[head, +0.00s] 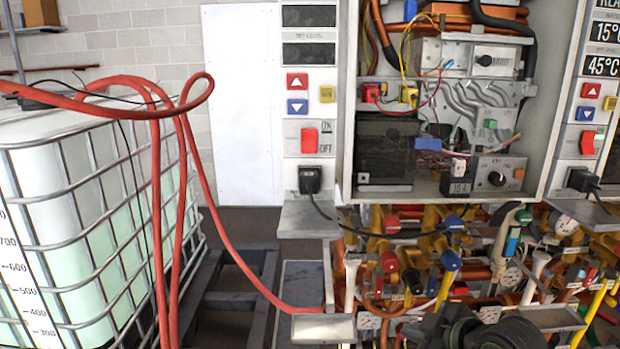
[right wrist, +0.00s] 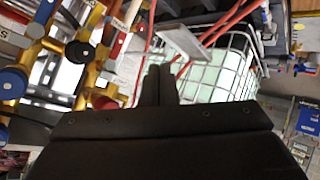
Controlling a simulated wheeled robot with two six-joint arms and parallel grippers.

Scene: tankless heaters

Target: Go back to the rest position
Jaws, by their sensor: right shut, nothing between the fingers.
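My right gripper (head: 452,328) shows as a dark shape at the bottom right of the head view, in front of the lower pipes and valves. In the right wrist view its two dark fingers (right wrist: 159,82) are together, with nothing between them. They point toward the caged tank, which lies beyond them. My left gripper is not in the head view. The heater cabinet (head: 347,120) stands open above the pipework, with its wiring and inner parts showing.
A white caged tank (head: 75,215) with red hoses (head: 158,200) stands at the left. Colored valves and pipes (head: 450,262) crowd the area below the cabinet, close around my right gripper. A small grey shelf (head: 308,220) juts out beside the cabinet. Floor (head: 240,226) shows between tank and cabinet.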

